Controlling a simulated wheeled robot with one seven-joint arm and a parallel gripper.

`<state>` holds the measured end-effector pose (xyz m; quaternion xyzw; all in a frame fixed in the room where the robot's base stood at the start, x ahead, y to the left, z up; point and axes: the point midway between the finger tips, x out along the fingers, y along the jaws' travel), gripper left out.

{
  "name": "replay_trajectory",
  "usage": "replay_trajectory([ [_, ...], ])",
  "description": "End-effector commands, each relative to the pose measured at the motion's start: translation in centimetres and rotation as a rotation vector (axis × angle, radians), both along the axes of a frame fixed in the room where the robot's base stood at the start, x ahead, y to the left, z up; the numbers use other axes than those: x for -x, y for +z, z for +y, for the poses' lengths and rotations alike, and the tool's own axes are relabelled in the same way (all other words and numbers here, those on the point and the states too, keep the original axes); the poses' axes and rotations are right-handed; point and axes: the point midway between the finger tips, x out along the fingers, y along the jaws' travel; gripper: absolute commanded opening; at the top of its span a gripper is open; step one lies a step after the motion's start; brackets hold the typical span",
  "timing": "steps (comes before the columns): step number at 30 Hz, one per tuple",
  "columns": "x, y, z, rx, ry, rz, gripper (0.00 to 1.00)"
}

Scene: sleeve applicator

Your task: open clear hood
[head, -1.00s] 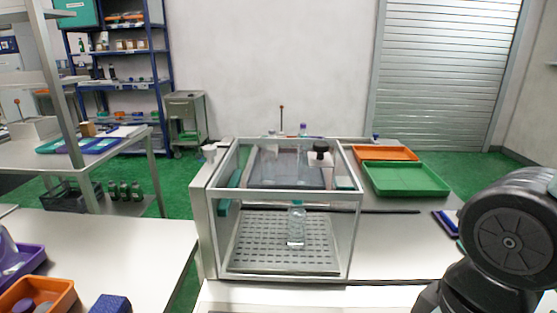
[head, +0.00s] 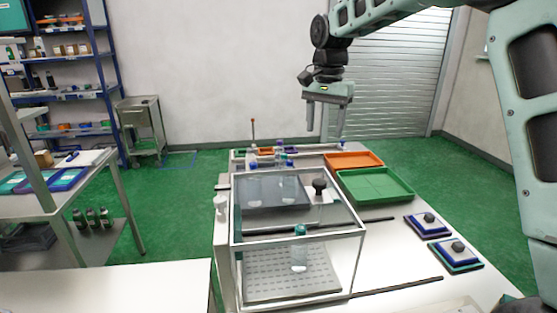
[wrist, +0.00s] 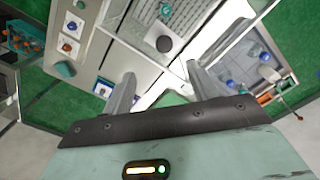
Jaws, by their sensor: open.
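The clear hood (head: 335,235) is a metal-framed transparent box on the bench, and it looks closed. A bottle with a teal cap (head: 300,252) stands inside it on a perforated plate (head: 268,280). A black knob (head: 319,185) shows at the hood's back right; a dark round knob (wrist: 164,44) also shows in the wrist view, past my fingertips. My gripper (head: 325,130) is open and empty, pointing down, high above the back of the bench and apart from the hood. Its two spread fingers also show in the wrist view (wrist: 160,75).
A green tray (head: 376,187) and an orange tray (head: 352,160) lie right of and behind the hood. Two blue-edged pads with dark knobs (head: 429,224) lie at the bench's right. Several bottles stand behind the hood. A side table (head: 120,285) stands at left.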

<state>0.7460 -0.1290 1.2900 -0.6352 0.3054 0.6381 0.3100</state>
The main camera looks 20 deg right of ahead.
Motion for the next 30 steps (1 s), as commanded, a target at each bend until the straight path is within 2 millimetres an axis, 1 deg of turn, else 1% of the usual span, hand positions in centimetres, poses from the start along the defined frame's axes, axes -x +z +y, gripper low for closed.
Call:
replay_trajectory([
  [1,-0.6,0.8,-1.3,0.003,-0.044,0.001,0.59],
  [3,-0.9,1.0,-2.1,0.008,-0.079,0.002,0.59],
  [5,-1.0,0.8,-2.4,0.01,-0.09,0.003,0.59],
  [8,-1.0,-0.2,-2.4,0.01,-0.09,0.005,0.59],
  [11,-0.9,-1.7,-2.3,0.009,-0.088,0.007,0.59],
  [24,-0.8,-10.7,-2.2,0.007,-0.085,0.006,0.59],
  [30,-0.9,-14.1,-2.2,0.008,-0.086,0.004,0.59],
])
